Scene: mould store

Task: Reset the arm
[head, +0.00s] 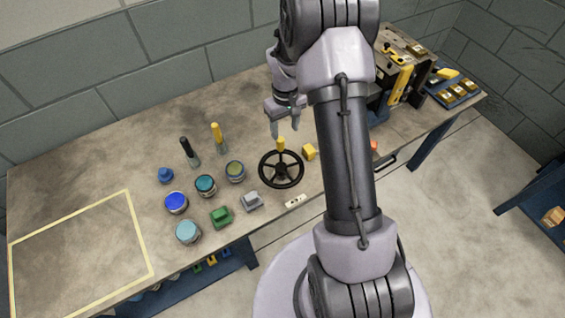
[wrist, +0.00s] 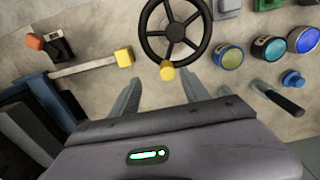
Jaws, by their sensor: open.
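My gripper (head: 286,127) hangs above the worktable (head: 100,170), behind the black handwheel (head: 281,169) with its yellow knob. Its two fingers stand apart with nothing between them. In the wrist view the fingers of my gripper (wrist: 160,92) point toward the handwheel (wrist: 175,30), whose yellow knob (wrist: 167,71) shows just beyond the gap. I cannot tell how far above the table the fingertips are. My arm crosses the middle of the head view and hides part of the table behind it.
A yellow-handled fixture (head: 401,80) and a blue tray (head: 453,86) are far right. The yellow-outlined area (head: 75,255) is clear.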

